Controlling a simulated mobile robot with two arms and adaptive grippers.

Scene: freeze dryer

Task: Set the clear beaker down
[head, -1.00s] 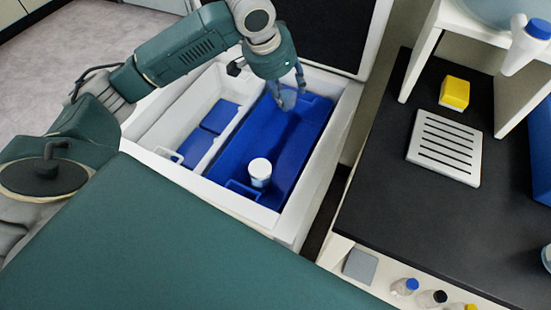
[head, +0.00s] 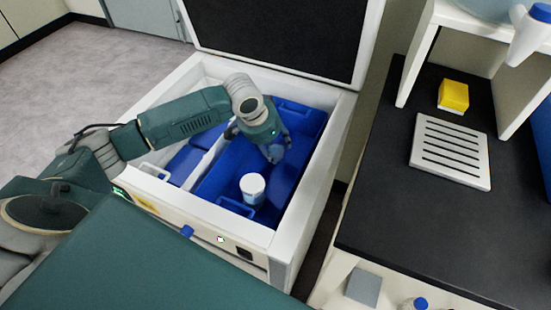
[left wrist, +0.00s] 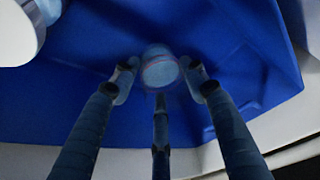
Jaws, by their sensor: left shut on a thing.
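My left gripper (head: 274,152) is down inside the open chest, over the blue compartment (head: 300,122), and points downward. In the left wrist view its fingers (left wrist: 160,78) are closed around the clear beaker (left wrist: 160,68), which shows as a round see-through shape with a thin reddish rim line against the blue. In the head view I cannot make the beaker out apart from the fingers. Whether its base touches the blue floor I cannot tell. My right gripper is not in view.
A white-lidded container (head: 252,187) stands in the blue compartment, close to my gripper; it also shows in the left wrist view (left wrist: 18,35). The chest's white walls (head: 328,150) surround the space. The raised lid (head: 290,35) is behind. A black bench (head: 390,200) is to the right.

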